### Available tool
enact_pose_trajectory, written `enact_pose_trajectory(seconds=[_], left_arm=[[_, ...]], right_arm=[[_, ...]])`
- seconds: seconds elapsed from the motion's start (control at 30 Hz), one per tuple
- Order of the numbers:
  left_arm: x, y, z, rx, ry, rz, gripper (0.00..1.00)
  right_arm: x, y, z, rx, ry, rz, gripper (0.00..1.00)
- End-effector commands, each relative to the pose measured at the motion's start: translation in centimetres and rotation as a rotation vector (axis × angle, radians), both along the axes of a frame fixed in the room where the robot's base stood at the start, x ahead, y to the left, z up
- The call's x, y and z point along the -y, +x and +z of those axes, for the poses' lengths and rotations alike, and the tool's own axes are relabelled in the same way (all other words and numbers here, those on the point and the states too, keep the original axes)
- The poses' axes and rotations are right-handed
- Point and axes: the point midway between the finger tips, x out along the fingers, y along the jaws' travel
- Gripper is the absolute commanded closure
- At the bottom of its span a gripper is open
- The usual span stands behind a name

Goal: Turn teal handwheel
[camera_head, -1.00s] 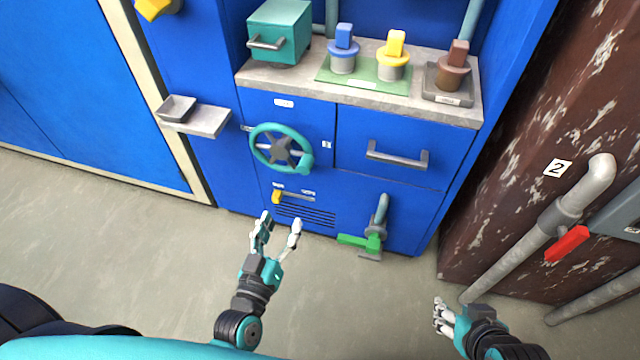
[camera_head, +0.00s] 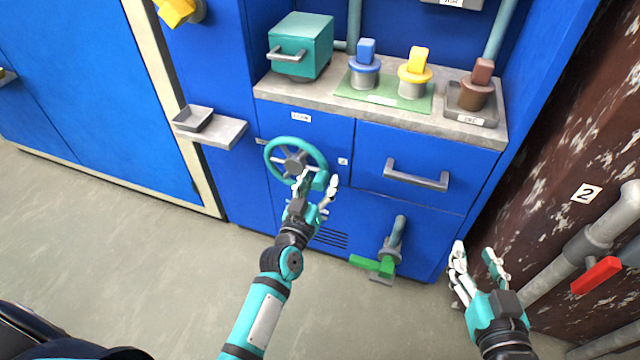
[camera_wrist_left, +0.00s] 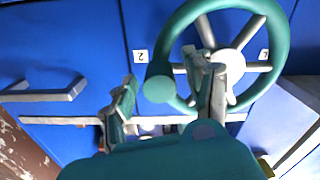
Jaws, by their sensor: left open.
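I cannot tell whether a finger touches the rim or knob. My right gripper (camera_head: 478,262) is open and empty at the lower right, away from the wheel.
A drawer handle (camera_head: 416,177) juts out right of the wheel. A green valve lever (camera_head: 372,265) sits below right. A small grey shelf (camera_head: 225,133) sticks out at left. A red-handled pipe valve (camera_head: 597,275) stands at far right. The floor in front is clear.

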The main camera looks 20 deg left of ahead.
Motion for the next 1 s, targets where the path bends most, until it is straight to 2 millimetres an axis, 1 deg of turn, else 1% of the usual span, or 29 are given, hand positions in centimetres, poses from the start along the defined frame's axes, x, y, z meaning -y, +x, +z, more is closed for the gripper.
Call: enact_pose_trajectory(seconds=[0.1, 0.37, 0.77, 1.0], left_arm=[[0.03, 0.49, -0.02, 0.000, 0.000, 0.000, 0.47], [0.03, 0.54, 0.01, -0.001, 0.000, 0.000, 0.47], [0.01, 0.53, 0.02, 0.000, 0.000, 0.000, 0.99], [0.00, 0.53, 0.03, 0.000, 0.000, 0.000, 1.00]], right_arm=[[-0.12, 0.15, 0.44, 0.026, 0.006, 0.002, 0.60], [-0.14, 0.18, 0.57, 0.031, 0.007, 0.002, 0.60], [-0.10, 0.17, 0.54, 0.030, 0.007, 0.001, 0.60], [-0.10, 0.17, 0.53, 0.029, 0.007, 0.001, 0.60]])
